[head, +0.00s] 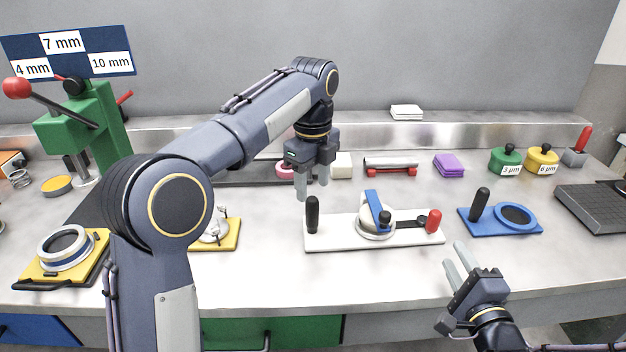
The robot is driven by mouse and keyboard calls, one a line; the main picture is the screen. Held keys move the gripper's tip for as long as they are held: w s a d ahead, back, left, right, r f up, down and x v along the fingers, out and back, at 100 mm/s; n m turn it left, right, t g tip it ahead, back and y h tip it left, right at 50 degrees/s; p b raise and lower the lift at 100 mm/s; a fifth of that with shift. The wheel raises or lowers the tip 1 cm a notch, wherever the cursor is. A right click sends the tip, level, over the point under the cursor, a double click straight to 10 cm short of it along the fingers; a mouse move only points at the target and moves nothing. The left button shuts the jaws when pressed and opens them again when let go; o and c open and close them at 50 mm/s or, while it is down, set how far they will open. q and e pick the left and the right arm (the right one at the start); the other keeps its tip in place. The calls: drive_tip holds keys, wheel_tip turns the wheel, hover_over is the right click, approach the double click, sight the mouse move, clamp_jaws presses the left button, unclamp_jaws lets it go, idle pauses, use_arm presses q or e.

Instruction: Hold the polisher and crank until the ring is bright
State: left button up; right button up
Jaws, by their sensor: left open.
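The polisher has a white base plate (345,232) on the bench in the middle. A black upright handle (312,214) stands at its left end and a red-knobbed crank handle (433,220) is at its right end. A blue arm (373,207) lies over a round silvery ring seat (376,231); the ring's brightness cannot be told. My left gripper (312,188) is open and empty, just above and behind the black handle, apart from it. My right gripper (454,258) is open and empty in front of the polisher's right end, near the bench's front edge.
A blue plate (530,230) with a black handle and ring stands to the right. Yellow plates (228,235) are at left, partly behind my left arm. A green press (85,125) stands far left. Green (504,160) and yellow (541,160) pots are behind.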

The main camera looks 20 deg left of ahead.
sight(313, 210)
use_arm(q)
wheel_tip(313, 210, down, 8)
drive_tip(key=shift+r, duration=0.15)
idle(0.3)
clamp_jaws()
